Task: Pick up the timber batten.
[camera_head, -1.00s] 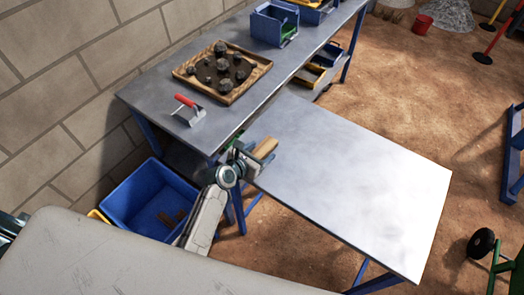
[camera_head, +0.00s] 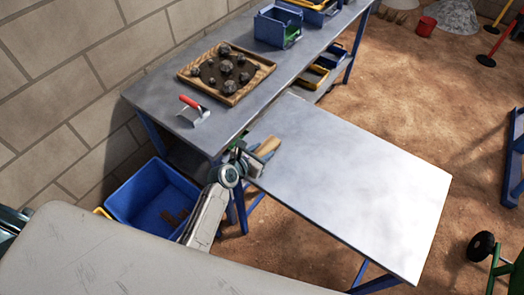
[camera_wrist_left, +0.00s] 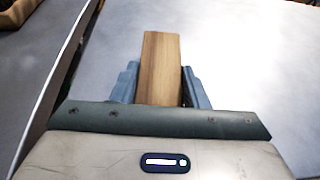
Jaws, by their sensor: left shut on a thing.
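The timber batten (camera_head: 267,146) is a short light-brown wooden piece at the left end of the grey metal table (camera_head: 350,180). My left gripper (camera_head: 258,153) is shut on it from the near side. In the left wrist view the batten (camera_wrist_left: 160,68) sits between the two blue-grey fingers of my left gripper (camera_wrist_left: 160,85), its far end sticking out past the fingertips over the table top. I cannot tell whether the batten touches the table. My right gripper is not in view.
A workbench (camera_head: 228,118) behind holds a wooden tray of dark stones (camera_head: 185,70), a red-handled trowel (camera_head: 194,109) and a blue bin (camera_head: 277,27). A blue crate (camera_head: 125,203) stands on the floor at left. The metal table's middle and right are clear.

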